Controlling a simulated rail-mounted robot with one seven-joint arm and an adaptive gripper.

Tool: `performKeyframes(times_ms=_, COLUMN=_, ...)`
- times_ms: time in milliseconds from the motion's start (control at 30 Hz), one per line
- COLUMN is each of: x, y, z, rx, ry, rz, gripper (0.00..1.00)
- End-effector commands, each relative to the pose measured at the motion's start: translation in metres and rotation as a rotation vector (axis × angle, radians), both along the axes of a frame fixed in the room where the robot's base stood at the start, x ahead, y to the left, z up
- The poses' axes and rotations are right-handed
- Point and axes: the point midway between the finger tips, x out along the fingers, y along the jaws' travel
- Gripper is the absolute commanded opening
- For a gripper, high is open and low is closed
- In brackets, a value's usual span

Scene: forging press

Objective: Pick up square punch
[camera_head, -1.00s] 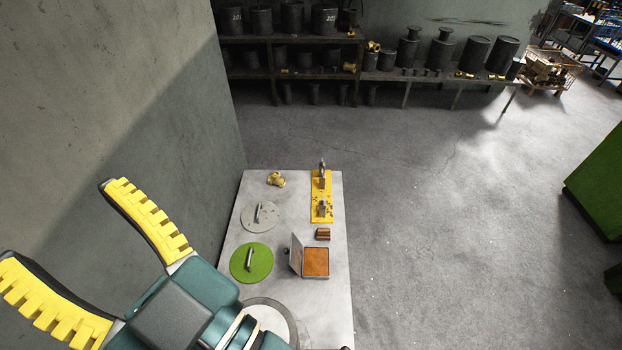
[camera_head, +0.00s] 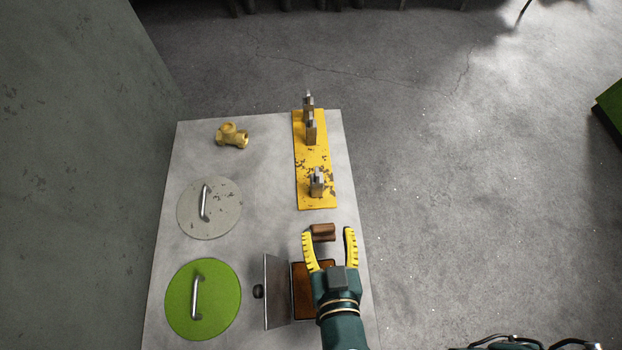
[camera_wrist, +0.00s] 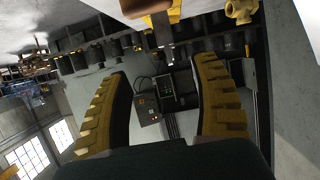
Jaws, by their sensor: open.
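Several metal punches stand upright on a worn yellow plate (camera_head: 304,168) on the table: a nearer one (camera_head: 317,184), and two close together at the far end, a middle one (camera_head: 311,130) and a farthest one (camera_head: 308,103). I cannot tell by shape which is the square punch. My gripper (camera_head: 328,234) is open and empty, its yellow fingers pointing towards the plate, short of the nearer punch. In the wrist view my spread fingers (camera_wrist: 163,85) have nothing between them; part of the yellow plate shows at the top edge.
A small brown block (camera_head: 322,232) appears between my fingertips in the head view. A grey disc (camera_head: 209,222), a green disc (camera_head: 179,295) and a brass fitting (camera_head: 232,136) occupy the left side.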

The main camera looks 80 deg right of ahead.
Motion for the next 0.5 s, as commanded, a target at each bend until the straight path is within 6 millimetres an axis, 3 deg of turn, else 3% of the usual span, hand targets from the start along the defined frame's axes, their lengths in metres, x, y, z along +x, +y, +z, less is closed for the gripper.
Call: performKeyframes(times_ms=500, x=0.027, y=-0.079, z=-0.033, rx=0.001, ry=-0.001, rz=-0.007, gripper=0.63)
